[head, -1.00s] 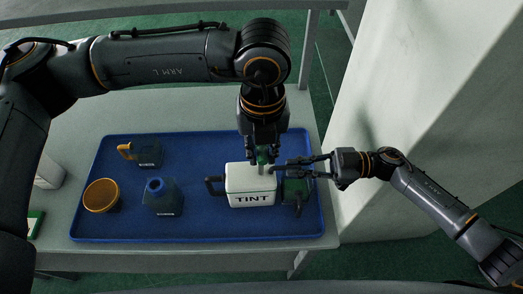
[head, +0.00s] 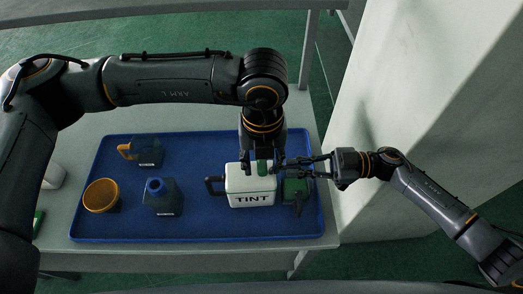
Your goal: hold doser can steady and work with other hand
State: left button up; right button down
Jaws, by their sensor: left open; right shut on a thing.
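The white can (head: 251,198) marked TINT, with a dark handle on its left, stands upright on the blue tray (head: 200,232). A green piece (head: 263,167) shows on its top. My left gripper (head: 262,157) comes down from behind, open, its fingers around or just behind the green piece. My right gripper (head: 282,168) reaches in from the right and is shut at the top right of the can; its fingertips overlap the can's top, so the exact grip is hard to see. A dark green container (head: 297,191) sits right of the can, partly under the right gripper.
On the tray's left side stand an orange-rimmed cup (head: 101,196), a dark blue bottle (head: 162,197) and a dark jug (head: 149,151) with a yellow handle. The tray's front strip is clear. A pale pillar (head: 400,110) rises to the right.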

pick_arm(q)
jog(key=shift+r, duration=3.5)
notch_tip(320, 180, up, 7)
pick_arm(e)
jog(key=c, duration=1.3)
grip_release()
pick_arm(q)
jog(key=shift+f+b, duration=0.75)
jog(key=shift+f, duration=0.05)
pick_arm(e)
jog(key=d, duration=0.8)
